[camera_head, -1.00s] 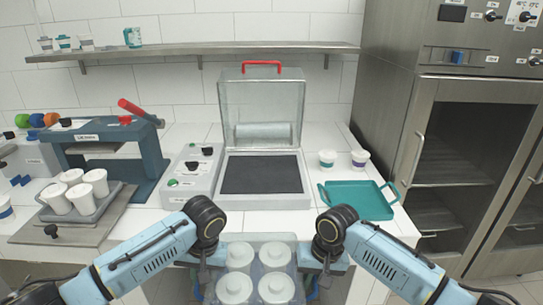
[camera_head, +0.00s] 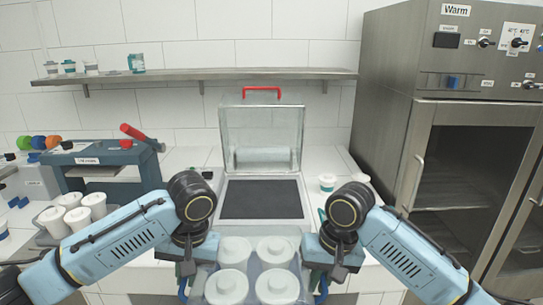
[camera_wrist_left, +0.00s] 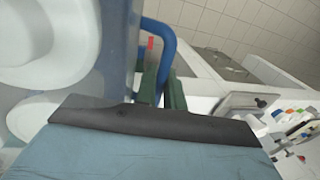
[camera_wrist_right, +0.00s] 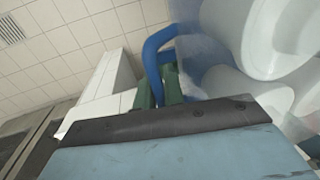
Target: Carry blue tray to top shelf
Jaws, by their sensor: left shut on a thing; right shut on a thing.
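The blue tray (camera_head: 251,246) is between my two grippers, low at the front in the head view. It carries several white lidded cups (camera_head: 274,250) and looks level. My left gripper (camera_head: 187,264) is shut on its left handle, a blue loop (camera_wrist_left: 166,45) in the left wrist view. My right gripper (camera_head: 331,266) is shut on the other blue handle (camera_wrist_right: 150,60), seen in the right wrist view. The tray's near edge is cut off by the frame. A long metal wall shelf (camera_head: 215,75) runs along the back, with free room on its right part.
Small cups (camera_head: 69,67) and a teal-white container (camera_head: 136,63) stand on the shelf's left end. A clear-lidded machine (camera_head: 262,140) stands beyond the tray. A sealing press (camera_head: 105,165) is left, a steel cabinet (camera_head: 385,130) right.

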